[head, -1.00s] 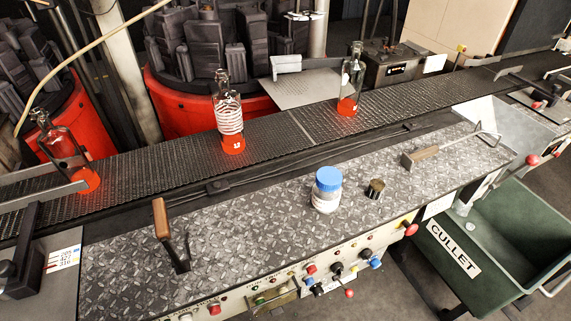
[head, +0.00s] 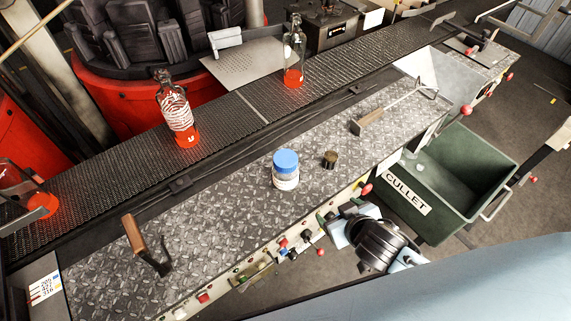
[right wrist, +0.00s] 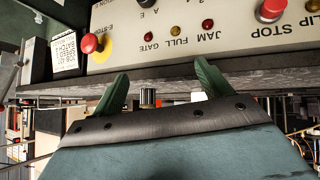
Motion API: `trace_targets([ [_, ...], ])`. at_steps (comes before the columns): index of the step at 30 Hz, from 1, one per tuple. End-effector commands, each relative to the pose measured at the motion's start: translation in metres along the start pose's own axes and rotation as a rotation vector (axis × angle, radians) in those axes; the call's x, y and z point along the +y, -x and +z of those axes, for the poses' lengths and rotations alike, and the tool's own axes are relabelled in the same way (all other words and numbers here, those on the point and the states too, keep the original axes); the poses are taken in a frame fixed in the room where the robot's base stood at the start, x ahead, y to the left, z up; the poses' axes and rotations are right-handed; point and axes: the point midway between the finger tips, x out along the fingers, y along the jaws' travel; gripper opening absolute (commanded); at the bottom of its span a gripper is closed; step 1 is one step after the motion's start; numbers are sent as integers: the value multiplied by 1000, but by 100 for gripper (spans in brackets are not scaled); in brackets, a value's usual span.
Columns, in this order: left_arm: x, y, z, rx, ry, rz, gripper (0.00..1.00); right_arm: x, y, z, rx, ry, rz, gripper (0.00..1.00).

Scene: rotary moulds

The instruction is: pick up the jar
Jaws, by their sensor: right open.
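The jar (head: 286,172) has a blue lid and a pale body with a label. It stands upright on the diamond-plate worktop (head: 215,215) in the head view. My right gripper (head: 337,219) is to the right of the jar and nearer the front, beside the control panel's front edge and apart from the jar. In the right wrist view its two green fingers (right wrist: 161,85) are spread with nothing between them. The jar does not show in the right wrist view. My left gripper is out of view.
A small dark cup (head: 330,159) stands right of the jar. Bottles stand on the conveyor (head: 235,115). The green cullet bin (head: 467,165) is at right. Panel buttons (right wrist: 270,9) face my right gripper.

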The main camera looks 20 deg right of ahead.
Motion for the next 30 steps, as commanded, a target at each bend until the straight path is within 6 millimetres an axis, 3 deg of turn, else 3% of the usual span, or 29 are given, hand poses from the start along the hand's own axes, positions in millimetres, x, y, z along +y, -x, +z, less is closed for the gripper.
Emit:
trace_targets([
  [1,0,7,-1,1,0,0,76,-1,20,-23,38,-9,-5,77],
  [3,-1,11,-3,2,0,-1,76,-3,43,-50,94,-26,-14,77],
  [6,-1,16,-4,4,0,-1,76,-9,69,-86,226,-33,-64,77],
  [13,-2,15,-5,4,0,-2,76,-28,77,-100,377,-9,-222,77],
  [20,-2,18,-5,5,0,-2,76,-36,65,-108,401,-8,-268,77],
  [30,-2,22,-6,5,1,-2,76,-50,17,-129,400,-8,-267,77],
])
